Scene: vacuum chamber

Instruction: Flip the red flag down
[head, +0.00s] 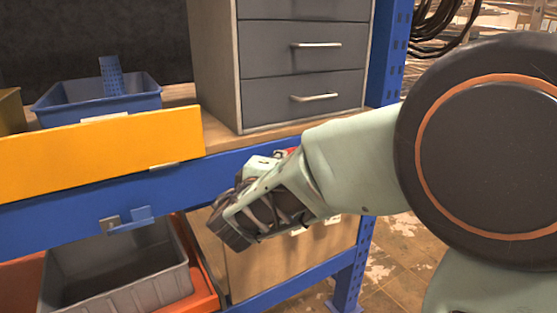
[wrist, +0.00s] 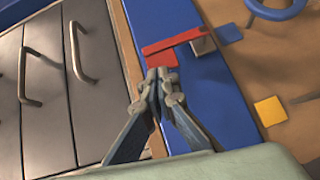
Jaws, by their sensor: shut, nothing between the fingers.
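The red flag (wrist: 172,42) shows in the wrist view as a thin red strip and a small red block, on the blue shelf beam (wrist: 180,85) beside a small metal bracket (wrist: 203,46). My gripper (wrist: 165,73) has its fingers together and empty. Its fingertips are right at the lower edge of the red block; I cannot tell if they touch it.
A grey drawer cabinet (head: 302,50) stands on the shelf. To its left are a yellow panel (head: 100,155) and a blue bin (head: 60,110). A small blue flag (head: 131,220) is on the beam. A grey bin (head: 165,283) sits below.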

